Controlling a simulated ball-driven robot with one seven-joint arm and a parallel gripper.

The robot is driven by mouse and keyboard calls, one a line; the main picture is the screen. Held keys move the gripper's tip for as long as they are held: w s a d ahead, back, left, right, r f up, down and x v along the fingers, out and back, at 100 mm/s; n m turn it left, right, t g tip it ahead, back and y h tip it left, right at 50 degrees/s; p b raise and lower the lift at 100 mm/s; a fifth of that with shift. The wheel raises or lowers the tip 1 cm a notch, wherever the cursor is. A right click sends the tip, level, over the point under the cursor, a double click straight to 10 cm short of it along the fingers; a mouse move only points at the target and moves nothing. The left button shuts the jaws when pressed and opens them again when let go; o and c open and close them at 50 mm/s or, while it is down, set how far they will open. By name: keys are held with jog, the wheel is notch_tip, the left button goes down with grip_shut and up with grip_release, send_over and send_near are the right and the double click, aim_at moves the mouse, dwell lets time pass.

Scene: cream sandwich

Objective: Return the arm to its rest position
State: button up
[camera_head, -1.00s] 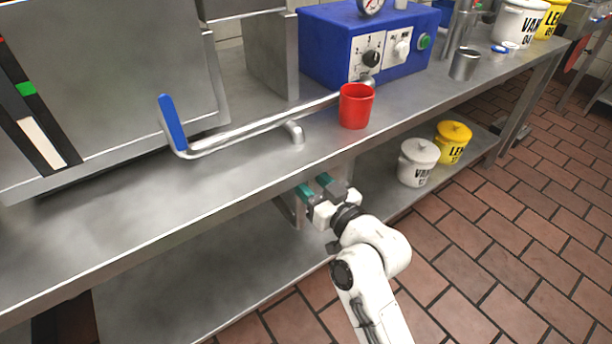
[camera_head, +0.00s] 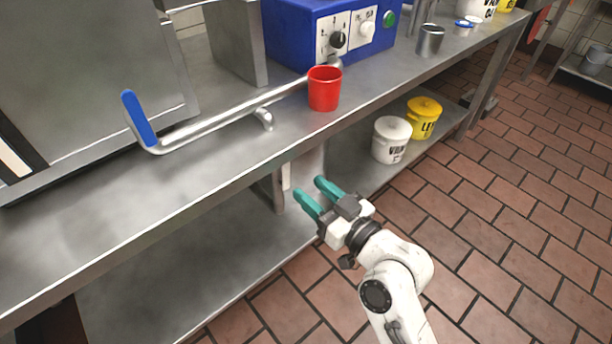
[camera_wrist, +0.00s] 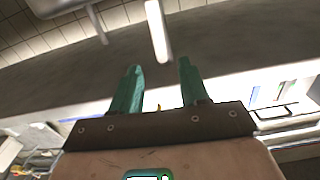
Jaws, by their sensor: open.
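My gripper (camera_head: 318,194) has teal fingers and is open and empty. In the head view it is in front of the steel counter, below the level of its top, near the edge of the lower shelf. My white arm (camera_head: 398,270) reaches up to it from the lower right. In the wrist view the two teal fingers (camera_wrist: 160,85) stand apart with nothing between them. Past them show a dark grey surface and a pale upright bar.
The steel counter (camera_head: 60,240) holds a red cup (camera_head: 324,90), a pipe with a blue handle (camera_head: 138,118), a blue machine (camera_head: 300,30) and a metal cup (camera_head: 430,40). White (camera_head: 390,140) and yellow (camera_head: 424,118) tubs stand on the lower shelf. The tiled floor (camera_head: 520,230) is clear at right.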

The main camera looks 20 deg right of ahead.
jog(key=s+f+g, duration=0.5)
jog(key=f, duration=0.4)
jog(key=s+d+f+m+g+h, duration=0.1)
jog(key=s+d+f+g+h, duration=0.2)
jog(key=s, duration=0.5)
jog(key=s+d+f+m+g+h, duration=0.1)
jog(key=s+d+f+g, duration=0.3)
jog(key=s, duration=0.4)
jog(key=s+d+f+m+g+h, duration=0.2)
jog(key=s+d+f+g, duration=0.15)
jog(key=s, duration=0.45)
notch_tip(320, 180, up, 29)
jog(key=p, duration=2.8)
jog(key=shift+w+a+n+g+p, duration=0.3)
jog(key=shift+w+a+g+p, duration=0.05)
jog(key=shift+w+a+p, duration=0.1)
